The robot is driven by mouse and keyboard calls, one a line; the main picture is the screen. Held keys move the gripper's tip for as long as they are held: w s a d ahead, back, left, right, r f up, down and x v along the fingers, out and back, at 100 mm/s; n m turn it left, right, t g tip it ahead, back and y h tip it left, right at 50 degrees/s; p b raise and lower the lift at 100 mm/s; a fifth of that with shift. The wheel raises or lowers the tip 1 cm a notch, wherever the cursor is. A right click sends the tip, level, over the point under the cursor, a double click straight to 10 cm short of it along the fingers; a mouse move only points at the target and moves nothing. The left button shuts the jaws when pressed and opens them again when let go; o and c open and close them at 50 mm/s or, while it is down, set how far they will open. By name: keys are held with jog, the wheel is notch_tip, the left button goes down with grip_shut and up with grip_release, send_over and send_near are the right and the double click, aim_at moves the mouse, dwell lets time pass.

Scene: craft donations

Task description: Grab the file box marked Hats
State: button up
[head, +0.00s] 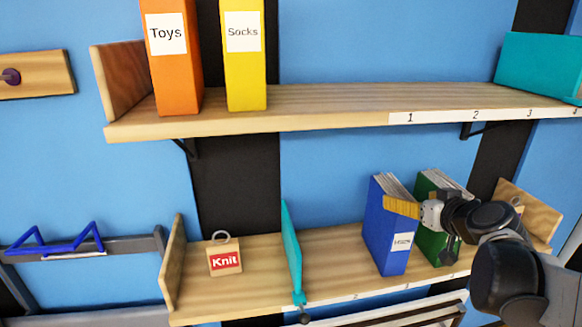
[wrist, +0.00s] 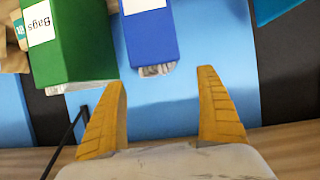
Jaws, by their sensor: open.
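The blue file box (head: 390,232) stands upright on the lower shelf, papers showing at its top. Its small white label (head: 402,242) seems to read Hats. My gripper (head: 389,206) is open, its yellow fingers at the box's upper part in the head view. In the wrist view the blue box (wrist: 148,42) lies ahead, between the lines of the two spread fingers (wrist: 162,76), with its paper-filled end towards them. Nothing is between the fingers. Its label is cut off at the top edge there.
A green box (head: 428,238) marked Bags in the wrist view (wrist: 72,50) stands close beside the blue one, partly behind my arm. A teal divider (head: 292,250) and a Knit tag block (head: 225,257) stand left. The upper shelf (head: 330,105) holds Toys (head: 172,75) and Socks (head: 244,75) boxes.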

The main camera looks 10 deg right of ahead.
aim_at(393, 195)
jog(key=x, duration=0.3)
jog(key=shift+w+d+f+b, duration=0.2)
jog(key=shift+f+b, duration=0.15)
jog(key=shift+b, duration=0.05)
jog(key=x, duration=0.6)
jog(key=shift+w+a+f+b, duration=0.1)
jog(key=shift+f+b, duration=0.05)
jog(key=shift+b, duration=0.2)
jog(key=shift+c, duration=0.3)
jog(key=c, duration=1.4)
